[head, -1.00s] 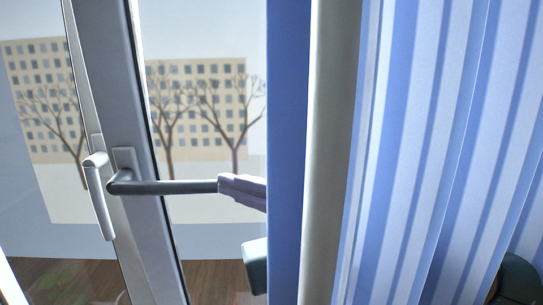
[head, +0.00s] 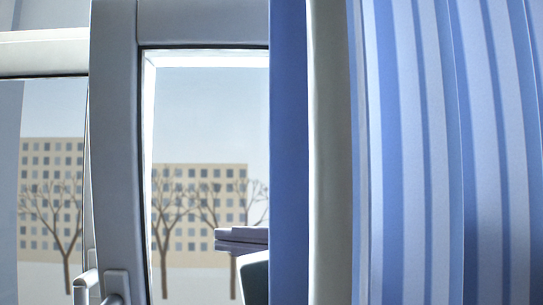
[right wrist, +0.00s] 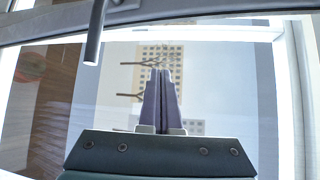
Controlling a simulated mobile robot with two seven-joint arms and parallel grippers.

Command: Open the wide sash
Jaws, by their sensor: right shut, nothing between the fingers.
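A window with two glazed parts is split by a grey upright frame (head: 116,150). The right-hand sash shows its pane (head: 205,110); I cannot tell which sash is the wide one. Two handles sit low on the upright: a left lever (head: 87,284) and a right handle base (head: 117,285), cut off by the picture's bottom. In the right wrist view a handle bar (right wrist: 95,38) sticks out from the frame, apart from my fingers. My right gripper (head: 228,240) is shut and empty in front of the right pane; it also shows in the wrist view (right wrist: 161,72). My left gripper is out of view.
A blue striped curtain (head: 435,150) fills the right side, with a blue panel (head: 288,150) and a pale upright (head: 328,150) beside it, hiding the right part of the pane. Buildings and bare trees show behind the glass. A brown wooden surface (right wrist: 40,110) shows in the wrist view.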

